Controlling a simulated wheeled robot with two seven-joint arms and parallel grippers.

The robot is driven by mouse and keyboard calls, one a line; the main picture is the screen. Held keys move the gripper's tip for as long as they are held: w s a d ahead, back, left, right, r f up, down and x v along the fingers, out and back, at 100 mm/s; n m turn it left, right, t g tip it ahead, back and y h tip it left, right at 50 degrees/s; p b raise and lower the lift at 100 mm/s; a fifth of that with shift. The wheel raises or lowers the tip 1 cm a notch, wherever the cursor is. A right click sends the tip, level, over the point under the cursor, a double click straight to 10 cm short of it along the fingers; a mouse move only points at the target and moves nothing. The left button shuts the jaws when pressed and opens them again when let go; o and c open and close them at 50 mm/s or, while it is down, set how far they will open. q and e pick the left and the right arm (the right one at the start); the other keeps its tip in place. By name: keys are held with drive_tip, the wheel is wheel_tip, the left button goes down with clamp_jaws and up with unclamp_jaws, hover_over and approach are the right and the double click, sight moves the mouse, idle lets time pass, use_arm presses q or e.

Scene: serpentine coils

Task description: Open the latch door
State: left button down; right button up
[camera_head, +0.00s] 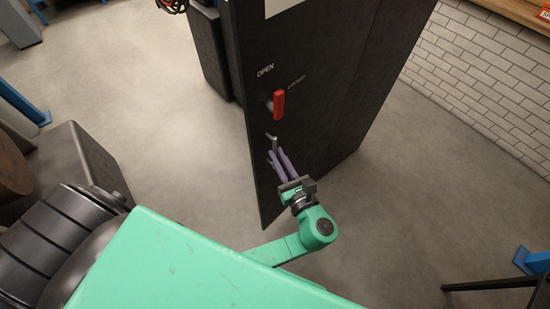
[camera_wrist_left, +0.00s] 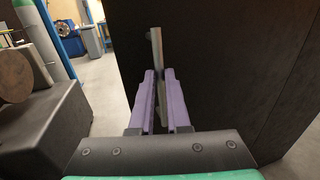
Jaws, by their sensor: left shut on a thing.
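The latch door (camera_head: 305,50) is a tall dark panel on a dark cabinet in the head view. Below the lever is a grey metal handle (camera_head: 273,141), which is an upright bar in the wrist view (camera_wrist_left: 156,52). My left gripper (camera_head: 275,158) has its purple fingers shut on this handle; they also show in the wrist view (camera_wrist_left: 160,85). The fingers hide part of the handle. I cannot tell whether the door is ajar. My right gripper is not in view.
A dark box (camera_head: 75,160) stands at the left, and another dark block (camera_head: 208,50) is behind the cabinet. A white brick wall (camera_head: 480,80) is at the right. Grey floor (camera_head: 160,110) lies open to the left of the door and to the right of the cabinet.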

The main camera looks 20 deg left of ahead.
use_arm(q)
drive_tip(key=c, duration=1.2)
unclamp_jaws()
drive_tip(key=shift+w+d+r+t, duration=0.3)
drive_tip(key=shift+w+r, duration=0.05)
drive_tip(key=shift+r, duration=0.05)
drive_tip(key=o, duration=0.3)
drive_tip(key=shift+w+d+f, duration=0.1)
drive_tip(key=shift+w, duration=0.15)
drive_tip(key=shift+w+f, duration=0.15)
drive_tip(key=shift+f, duration=0.15)
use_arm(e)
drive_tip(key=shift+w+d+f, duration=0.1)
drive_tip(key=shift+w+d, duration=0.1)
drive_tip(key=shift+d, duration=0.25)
